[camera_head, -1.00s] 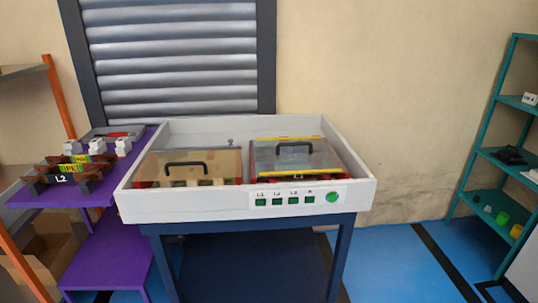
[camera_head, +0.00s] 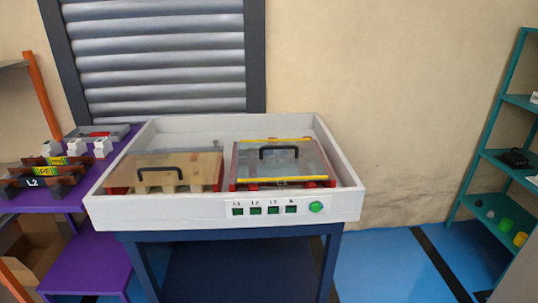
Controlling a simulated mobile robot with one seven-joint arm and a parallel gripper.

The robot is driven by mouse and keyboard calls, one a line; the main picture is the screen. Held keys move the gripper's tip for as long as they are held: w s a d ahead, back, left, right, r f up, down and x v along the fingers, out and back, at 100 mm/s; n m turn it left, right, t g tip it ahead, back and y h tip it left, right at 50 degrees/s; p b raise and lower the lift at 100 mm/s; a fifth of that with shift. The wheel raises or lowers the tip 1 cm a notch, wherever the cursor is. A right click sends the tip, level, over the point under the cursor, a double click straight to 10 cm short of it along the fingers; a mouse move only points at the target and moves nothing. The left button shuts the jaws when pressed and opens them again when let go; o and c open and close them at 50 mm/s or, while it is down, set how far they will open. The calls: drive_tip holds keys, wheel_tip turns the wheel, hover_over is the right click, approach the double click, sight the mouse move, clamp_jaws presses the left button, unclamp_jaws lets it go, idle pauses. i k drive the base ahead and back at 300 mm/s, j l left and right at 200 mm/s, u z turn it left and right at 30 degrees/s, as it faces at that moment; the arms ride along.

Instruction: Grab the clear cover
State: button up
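Two see-through covers with black handles lie inside the white tray-like housing (camera_head: 150,214) of the bender. The left cover (camera_head: 200,165) looks amber tinted, with its handle (camera_head: 160,172) near the front. The right cover (camera_head: 305,168) looks clear grey, with yellow strips at its front and back edges and its handle (camera_head: 279,150) near the back. Both covers lie over fixtures with red parts. My gripper is not in view, and nothing is seen touching either cover.
The housing stands on a blue table (camera_head: 330,245) with green buttons and a round green button (camera_head: 316,207) on its front. A purple table (camera_head: 75,220) with several parts stands left. A teal shelf (camera_head: 480,160) stands right. Blue floor (camera_head: 385,265) between is clear.

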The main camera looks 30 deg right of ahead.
sight(268, 160)
drive_tip(key=l+u, duration=0.15)
drive_tip(key=l, duration=0.55)
drive_tip(key=k+l+u, duration=0.15)
drive_tip(key=l, duration=0.5)
drive_tip(key=l+u, duration=0.15)
drive_tip(key=l, duration=0.55)
drive_tip(key=k+l, duration=0.1)
drive_tip(key=l, duration=0.95)
drive_tip(key=k+l, duration=0.15)
drive_tip(key=l, duration=0.35)
drive_tip(key=k+l, duration=0.1)
drive_tip(key=l, duration=0.4)
drive_tip(key=i+l, duration=0.15)
drive_tip(key=i, duration=0.85)
